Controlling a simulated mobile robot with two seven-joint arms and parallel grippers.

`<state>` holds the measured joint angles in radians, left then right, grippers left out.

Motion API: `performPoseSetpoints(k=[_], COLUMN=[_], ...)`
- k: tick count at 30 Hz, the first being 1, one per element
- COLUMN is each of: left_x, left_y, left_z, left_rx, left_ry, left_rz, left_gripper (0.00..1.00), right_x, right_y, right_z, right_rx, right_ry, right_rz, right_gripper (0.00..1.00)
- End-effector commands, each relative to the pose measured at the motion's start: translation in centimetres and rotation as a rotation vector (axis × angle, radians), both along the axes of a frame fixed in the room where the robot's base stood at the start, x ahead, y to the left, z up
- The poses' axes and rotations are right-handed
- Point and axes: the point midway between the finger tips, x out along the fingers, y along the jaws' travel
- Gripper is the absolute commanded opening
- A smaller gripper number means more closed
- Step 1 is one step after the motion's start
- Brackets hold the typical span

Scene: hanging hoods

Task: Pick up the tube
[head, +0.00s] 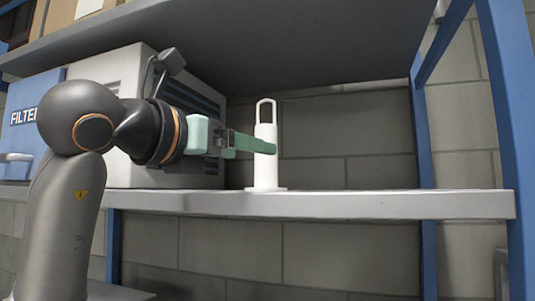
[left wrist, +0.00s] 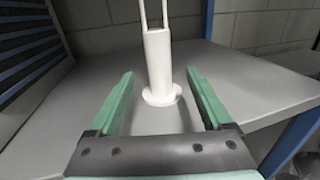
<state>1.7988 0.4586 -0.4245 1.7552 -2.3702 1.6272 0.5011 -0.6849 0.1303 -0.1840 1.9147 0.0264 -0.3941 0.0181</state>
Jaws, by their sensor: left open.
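The tube (head: 265,160) is a white upright cylinder with a round base and a thin loop handle on top. It stands on the grey shelf (head: 390,204) near its front edge. My left gripper (head: 268,146) has green fingers and reaches in from the left at the tube's mid height. In the left wrist view the tube (left wrist: 159,65) stands ahead, between the lines of the two open fingers (left wrist: 160,80), with space on both sides. I cannot tell whether the tips reach past its sides. My right gripper is not in view.
A light grey vented box (head: 120,68) stands on the shelf left of the tube, behind my arm. A blue box marked FILTER (head: 30,110) is further left. A shelf above (head: 330,40) limits height. Blue posts (head: 505,150) stand at right; the shelf right of the tube is clear.

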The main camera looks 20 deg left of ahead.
Motion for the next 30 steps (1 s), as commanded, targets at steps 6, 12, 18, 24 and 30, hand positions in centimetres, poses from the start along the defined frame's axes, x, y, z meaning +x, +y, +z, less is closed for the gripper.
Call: performPoseSetpoints(k=[6,12,18,24,30], left_x=[1.8,4.6,6.4,6.5,6.5], left_y=[-0.5,-1.2,-1.7,-1.8,-1.8], left_z=[0.1,0.3,0.1,0.0,0.0], left_rx=[0.0,-0.001,0.0,0.001,0.0], left_ry=[0.001,0.004,0.001,0.0,0.0], left_rz=[0.0,-0.002,-0.001,-0.001,-0.001], left_gripper=[0.83,0.83,0.83,0.83,0.65], right_x=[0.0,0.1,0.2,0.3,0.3], right_y=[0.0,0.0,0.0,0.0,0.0], right_z=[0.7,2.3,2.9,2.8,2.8], right_rx=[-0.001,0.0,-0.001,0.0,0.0], right_ry=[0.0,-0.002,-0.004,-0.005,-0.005], right_rz=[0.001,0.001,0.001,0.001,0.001], right_gripper=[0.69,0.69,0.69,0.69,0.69])
